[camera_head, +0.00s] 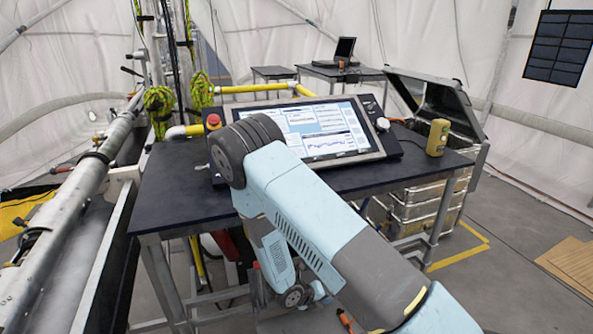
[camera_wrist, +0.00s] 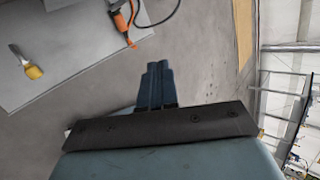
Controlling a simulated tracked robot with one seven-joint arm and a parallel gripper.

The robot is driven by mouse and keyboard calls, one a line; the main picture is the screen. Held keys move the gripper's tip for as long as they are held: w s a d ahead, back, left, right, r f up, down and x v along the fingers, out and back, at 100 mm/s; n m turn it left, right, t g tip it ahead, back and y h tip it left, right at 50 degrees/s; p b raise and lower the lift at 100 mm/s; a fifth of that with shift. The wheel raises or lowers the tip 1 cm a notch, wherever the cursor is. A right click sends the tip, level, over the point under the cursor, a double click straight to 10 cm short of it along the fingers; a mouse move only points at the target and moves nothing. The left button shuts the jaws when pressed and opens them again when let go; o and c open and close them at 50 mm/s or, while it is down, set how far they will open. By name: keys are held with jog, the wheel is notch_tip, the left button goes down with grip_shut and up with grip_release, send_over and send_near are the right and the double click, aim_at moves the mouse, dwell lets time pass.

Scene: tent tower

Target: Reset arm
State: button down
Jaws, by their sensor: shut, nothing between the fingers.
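My arm reaches up from the lower right in the head view and bends in front of the dark table (camera_head: 190,196). The arm covers part of the table's front edge. My gripper (camera_wrist: 158,68) shows in the wrist view with its two dark fingers together and nothing between them. It points over grey floor (camera_wrist: 205,45), apart from any object. In the head view I cannot make out the fingertips below the table.
A control panel with a screen (camera_head: 325,128) and a red button (camera_head: 213,121) stands on the table. A yellow device (camera_head: 437,137) sits at its right. An open metal crate (camera_head: 432,205) stands behind. In the wrist view, an orange tool (camera_wrist: 122,22) and a yellow-tipped brush (camera_wrist: 33,71) lie on a grey surface.

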jog(key=w+d+r+m+g+y, duration=0.1)
jog(key=d+r+m, duration=0.2)
jog(key=r+m, duration=0.75)
jog(key=w+d+r+m+g, duration=0.1)
jog(key=w+d+r+m, duration=0.3)
jog(key=r, duration=1.1)
jog(key=s+d+r+m+y, duration=0.1)
jog(key=s+d+r+m, duration=0.2)
jog(key=s+r+m, duration=0.4)
jog(key=s+d+r+m+y, duration=0.2)
jog(key=s+r+m, duration=0.15)
jog(key=r, duration=0.55)
jog(key=s+d+r+m+t+y, duration=0.1)
jog(key=s+r+m+t+y, duration=0.2)
jog(key=s+r+m, duration=1)
jog(key=shift+s+d+r+m+y, duration=0.3)
jog(key=shift+s+r+y, duration=0.3)
jog(key=shift+s, duration=0.95)
jog(key=c, duration=1.8)
grip_release()
jog(key=shift+c, duration=0.2)
